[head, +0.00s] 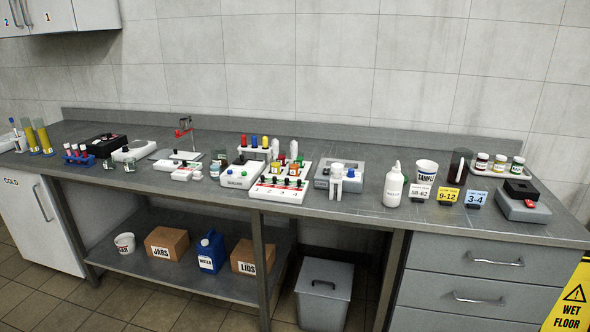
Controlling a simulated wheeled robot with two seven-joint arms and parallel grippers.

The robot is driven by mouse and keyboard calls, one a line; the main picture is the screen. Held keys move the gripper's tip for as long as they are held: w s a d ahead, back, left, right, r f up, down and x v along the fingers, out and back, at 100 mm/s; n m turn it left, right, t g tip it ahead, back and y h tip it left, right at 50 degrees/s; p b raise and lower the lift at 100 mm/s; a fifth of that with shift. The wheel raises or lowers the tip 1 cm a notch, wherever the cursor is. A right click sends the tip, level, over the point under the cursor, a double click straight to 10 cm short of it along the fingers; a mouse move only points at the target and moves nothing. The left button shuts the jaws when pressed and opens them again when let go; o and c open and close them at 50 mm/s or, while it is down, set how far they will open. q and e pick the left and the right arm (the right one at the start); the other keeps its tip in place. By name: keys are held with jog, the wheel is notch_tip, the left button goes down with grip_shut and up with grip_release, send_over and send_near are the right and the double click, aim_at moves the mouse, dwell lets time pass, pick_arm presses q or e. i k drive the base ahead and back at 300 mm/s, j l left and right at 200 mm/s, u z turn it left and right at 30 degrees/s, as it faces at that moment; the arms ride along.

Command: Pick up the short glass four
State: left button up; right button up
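Several short, clear glass vessels stand on the grey bench. One glass (109,164) and another glass (130,165) are at the left, in front of the white hotplate-like device. No number can be read on any of the glasses, so I cannot tell which is four. Neither of my grippers is in the head view.
Tall yellow cylinders (43,136) stand far left.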

aim_at(294, 168)
jog(key=i+l+u, duration=0.2)
jog(key=i, duration=0.45)
jog(key=i+l+u, duration=0.2)
jog(key=i+l, duration=0.25)
jog(key=i, duration=0.15)
jog(key=i+l+u, duration=0.2)
jog(key=i+l, duration=0.3)
jog(key=i, duration=0.1)
